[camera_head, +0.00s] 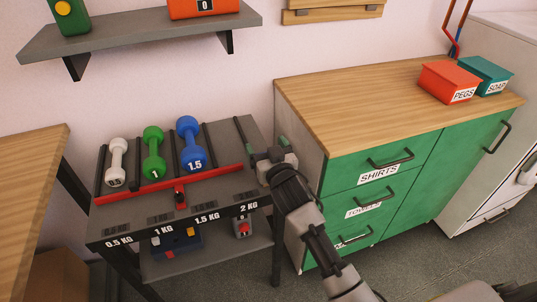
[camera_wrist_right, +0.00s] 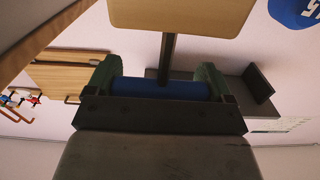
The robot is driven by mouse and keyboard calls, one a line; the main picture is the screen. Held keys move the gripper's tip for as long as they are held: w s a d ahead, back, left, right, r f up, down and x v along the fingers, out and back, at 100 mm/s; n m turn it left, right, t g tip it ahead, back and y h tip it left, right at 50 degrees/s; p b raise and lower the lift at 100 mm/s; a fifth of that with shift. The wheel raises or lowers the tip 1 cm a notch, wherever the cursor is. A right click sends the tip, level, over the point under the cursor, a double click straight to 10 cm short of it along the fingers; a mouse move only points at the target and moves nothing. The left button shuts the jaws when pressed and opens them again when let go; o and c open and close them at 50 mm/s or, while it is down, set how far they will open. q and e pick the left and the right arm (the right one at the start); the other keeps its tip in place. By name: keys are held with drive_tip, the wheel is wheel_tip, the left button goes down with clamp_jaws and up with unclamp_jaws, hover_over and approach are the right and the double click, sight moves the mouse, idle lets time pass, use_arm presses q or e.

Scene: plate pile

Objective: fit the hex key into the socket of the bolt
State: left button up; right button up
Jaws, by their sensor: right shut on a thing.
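I see no hex key and no bolt with a socket that I can tell for sure. My right gripper (camera_head: 268,150) is over the right end of the weight rack (camera_head: 225,185), by the 2 KG place. In the right wrist view its green fingertips (camera_wrist_right: 160,86) are shut on the ends of a blue bar (camera_wrist_right: 160,88). A dark shaft (camera_wrist_right: 167,55) shows between this bar and a tan board (camera_wrist_right: 180,14); I cannot tell whether they are joined. The gripper hides the bar in the head view. My left gripper is not in view.
White (camera_head: 116,162), green (camera_head: 154,152) and blue (camera_head: 191,143) dumbbells lie on the rack between dark dividers. The green cabinet (camera_head: 420,180) stands close at the gripper's right, with red (camera_head: 448,80) and teal (camera_head: 484,74) boxes on it. A wall shelf (camera_head: 140,32) hangs above.

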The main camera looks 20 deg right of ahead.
drive_tip(key=shift+r, duration=0.5)
drive_tip(key=s+d+r+p, duration=0.2)
drive_tip(key=s+d+r, duration=0.6)
drive_tip(key=r, duration=0.2)
drive_tip(key=shift+s, duration=0.25)
idle(0.5)
